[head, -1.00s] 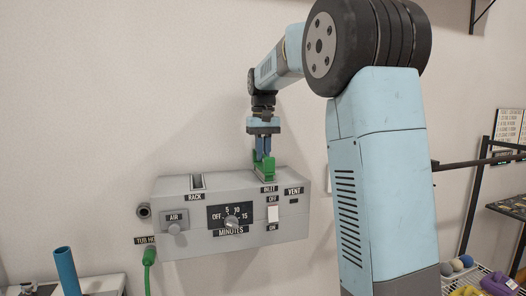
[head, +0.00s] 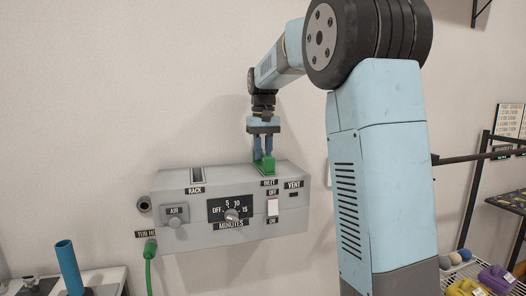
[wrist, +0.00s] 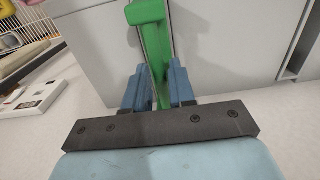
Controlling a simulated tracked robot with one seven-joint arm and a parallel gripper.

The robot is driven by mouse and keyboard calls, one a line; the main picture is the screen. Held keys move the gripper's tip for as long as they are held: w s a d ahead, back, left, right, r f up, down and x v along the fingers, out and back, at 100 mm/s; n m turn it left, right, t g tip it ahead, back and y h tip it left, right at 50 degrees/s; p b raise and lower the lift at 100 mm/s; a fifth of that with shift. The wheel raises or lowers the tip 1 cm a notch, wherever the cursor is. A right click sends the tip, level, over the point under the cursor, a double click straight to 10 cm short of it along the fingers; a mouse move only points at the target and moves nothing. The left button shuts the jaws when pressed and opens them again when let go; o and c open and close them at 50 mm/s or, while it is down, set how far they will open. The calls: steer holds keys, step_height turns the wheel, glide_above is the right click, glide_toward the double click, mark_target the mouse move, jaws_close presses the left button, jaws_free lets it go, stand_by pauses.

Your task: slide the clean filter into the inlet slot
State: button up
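The green filter (head: 265,166) sits upright at the inlet slot on top of the grey wall box (head: 185,240), just behind the INLET label (head: 269,183). Only its upper part shows; the slot opening is hidden by it. My gripper (head: 263,150) points straight down over the filter, its two blue fingers spread on either side of it. In the wrist view the filter (wrist: 158,50) stands between the fingers (wrist: 160,85), which look parted from it. How deep the filter sits cannot be told exactly.
The rack slot (head: 197,174) on the box top, left of the inlet, looks empty. A shelf stands far right.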

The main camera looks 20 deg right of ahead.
steer(key=o, duration=0.3)
step_height(320, 180, up, 14)
steer(key=shift+f, duration=0.15)
stand_by(0.5)
stand_by(0.6)
steer(key=s+d+f+t, duration=0.1)
steer(key=s+f+t, duration=0.35)
steer(key=s, duration=1.15)
steer(key=s+a+f+t, duration=0.1)
steer(key=s+f, duration=1.5)
steer(key=shift+s+f, duration=0.35)
steer(key=shift+s, duration=0.05)
